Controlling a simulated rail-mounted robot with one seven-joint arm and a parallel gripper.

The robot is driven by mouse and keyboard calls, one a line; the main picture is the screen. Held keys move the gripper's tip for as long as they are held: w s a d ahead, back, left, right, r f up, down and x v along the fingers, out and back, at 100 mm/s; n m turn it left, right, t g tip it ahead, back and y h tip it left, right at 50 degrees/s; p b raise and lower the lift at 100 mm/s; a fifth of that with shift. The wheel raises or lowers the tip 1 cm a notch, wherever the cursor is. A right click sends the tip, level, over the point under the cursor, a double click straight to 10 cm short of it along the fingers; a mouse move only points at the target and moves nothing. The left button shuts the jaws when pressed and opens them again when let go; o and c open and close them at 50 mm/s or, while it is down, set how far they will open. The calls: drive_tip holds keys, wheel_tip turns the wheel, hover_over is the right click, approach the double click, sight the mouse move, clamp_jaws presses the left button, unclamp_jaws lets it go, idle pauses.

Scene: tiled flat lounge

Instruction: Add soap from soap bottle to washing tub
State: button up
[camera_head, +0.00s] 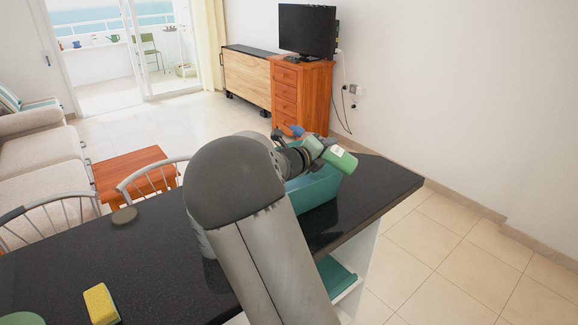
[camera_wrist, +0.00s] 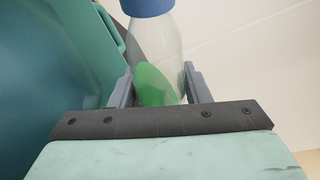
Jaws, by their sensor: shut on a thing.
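The soap bottle (camera_wrist: 172,45) is clear with a blue cap and some green soap inside. In the wrist view it sits between the two grey fingers of my gripper (camera_wrist: 158,88), which is shut on it. The cap points away from the palm, and the bottle looks tilted. The washing tub (camera_head: 318,190) is a teal box on the dark counter, partly hidden behind my arm. Its wall and rim fill the left of the wrist view (camera_wrist: 50,60). In the head view my gripper is above the tub's far side, with a small blue part like the cap showing.
Teal items (camera_head: 335,277) lie on a shelf below. Floor on the right is clear.

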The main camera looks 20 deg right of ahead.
drive_tip(key=shift+s+d+r+n+h+b, duration=0.1)
drive_tip(key=shift+s+d+n+h+b, duration=0.2)
drive_tip(key=shift+n, duration=0.4)
idle(1.8)
drive_tip(key=shift+r+n+h+p, duration=0.25)
drive_tip(key=shift+n+h+p, duration=0.45)
drive_tip(key=shift+n+p, duration=1.65)
idle(3.2)
